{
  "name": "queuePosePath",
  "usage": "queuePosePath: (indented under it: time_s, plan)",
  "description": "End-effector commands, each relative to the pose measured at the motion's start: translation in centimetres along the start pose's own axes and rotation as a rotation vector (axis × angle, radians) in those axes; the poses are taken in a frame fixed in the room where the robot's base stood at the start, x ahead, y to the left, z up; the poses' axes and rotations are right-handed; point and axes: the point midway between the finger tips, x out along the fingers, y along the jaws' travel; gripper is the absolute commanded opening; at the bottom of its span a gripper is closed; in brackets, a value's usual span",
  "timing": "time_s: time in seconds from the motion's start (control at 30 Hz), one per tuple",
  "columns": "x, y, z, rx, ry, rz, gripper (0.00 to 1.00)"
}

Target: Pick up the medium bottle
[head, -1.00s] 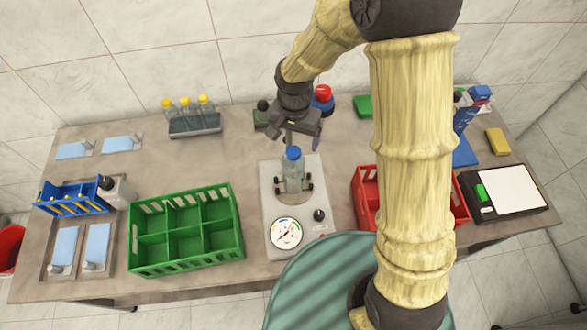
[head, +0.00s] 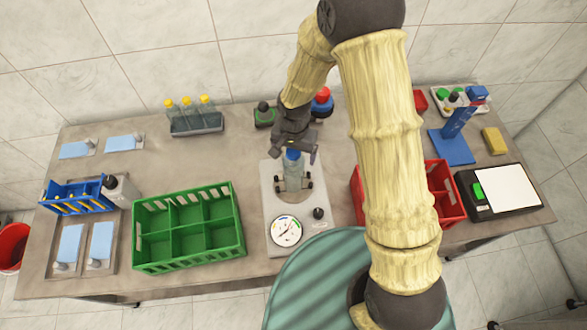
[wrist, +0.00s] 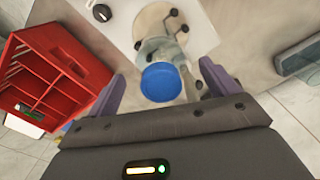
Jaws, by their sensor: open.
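A clear bottle with a blue cap (head: 292,170) stands upright on the round plate of the grey device with a dial (head: 268,215). Small dark clamps flank its base. My gripper (head: 294,150) is at the bottle's top, its fingers pointing down toward the cap. In the wrist view the blue cap (wrist: 161,82) lies between the two purple fingers of my gripper (wrist: 160,90), with a gap on each side. The gripper is open and holds nothing. Whether this is the medium bottle cannot be told from size alone.
A green crate (head: 188,262) stands left of the device, a red crate (head: 455,203) right of it. Behind are a rack (head: 196,125) with yellow-capped bottles and a red round button (head: 322,96). A blue stand (head: 452,148) and black scale (head: 485,211) are at right.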

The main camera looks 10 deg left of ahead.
Motion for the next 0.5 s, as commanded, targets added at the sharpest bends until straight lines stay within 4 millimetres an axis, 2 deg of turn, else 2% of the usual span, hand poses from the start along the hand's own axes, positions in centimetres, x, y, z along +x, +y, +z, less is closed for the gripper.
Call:
queuePosePath:
  time_s: [0.3, 0.5]
  plan:
    - [3.2, -0.1, 0.1, 0.000, -0.002, 0.003, 0.87]
    - [3.9, -0.1, 0.1, 0.000, 0.000, 0.000, 0.87]
